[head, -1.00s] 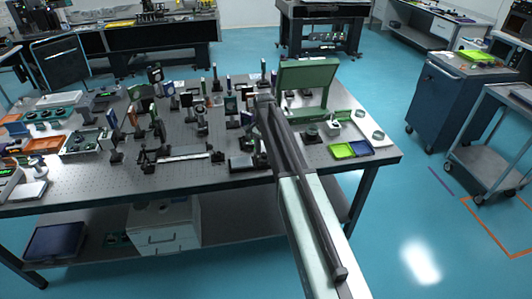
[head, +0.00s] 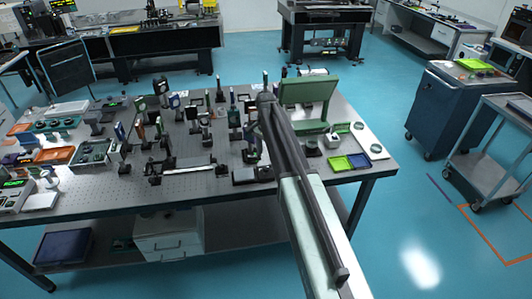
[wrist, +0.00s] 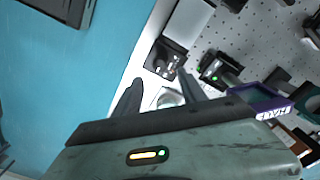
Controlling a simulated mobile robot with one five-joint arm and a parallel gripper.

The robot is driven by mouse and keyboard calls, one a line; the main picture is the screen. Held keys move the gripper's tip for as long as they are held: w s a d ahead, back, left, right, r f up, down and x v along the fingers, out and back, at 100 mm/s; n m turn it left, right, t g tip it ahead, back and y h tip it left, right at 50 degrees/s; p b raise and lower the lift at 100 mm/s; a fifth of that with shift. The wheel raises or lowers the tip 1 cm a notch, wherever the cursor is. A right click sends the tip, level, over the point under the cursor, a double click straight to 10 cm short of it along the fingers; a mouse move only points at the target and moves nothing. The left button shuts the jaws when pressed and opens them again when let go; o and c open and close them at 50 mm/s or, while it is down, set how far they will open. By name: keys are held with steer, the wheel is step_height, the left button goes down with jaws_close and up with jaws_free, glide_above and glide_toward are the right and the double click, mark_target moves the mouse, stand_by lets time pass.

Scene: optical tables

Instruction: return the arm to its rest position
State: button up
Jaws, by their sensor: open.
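My arm (head: 300,190) reaches from the lower right of the head view up over the optical table (head: 225,190). Its far end lies over the right half of the table, and my gripper is hidden there. In the wrist view my gripper (wrist: 158,92) shows two dark fingers spread apart with nothing held between them. Below and beyond the fingers are the table's pale edge and a small dark device with switches (wrist: 166,58). A small pale round item lies behind the gap between the fingers.
Optical mounts crowd the table. A blue cabinet (head: 440,105) and a grey cart (head: 492,150) stand right. Blue floor is clear between.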

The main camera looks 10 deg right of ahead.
steer(key=shift+f, duration=0.1)
steer(key=shift+f, duration=0.25)
steer(key=s+f+n+b, duration=0.1)
steer(key=s+n, duration=0.8)
steer(key=s, duration=1.8)
steer(key=shift+s+f+n+b, duration=0.15)
steer(key=shift+f+n+b, duration=0.15)
steer(key=shift+b, duration=0.3)
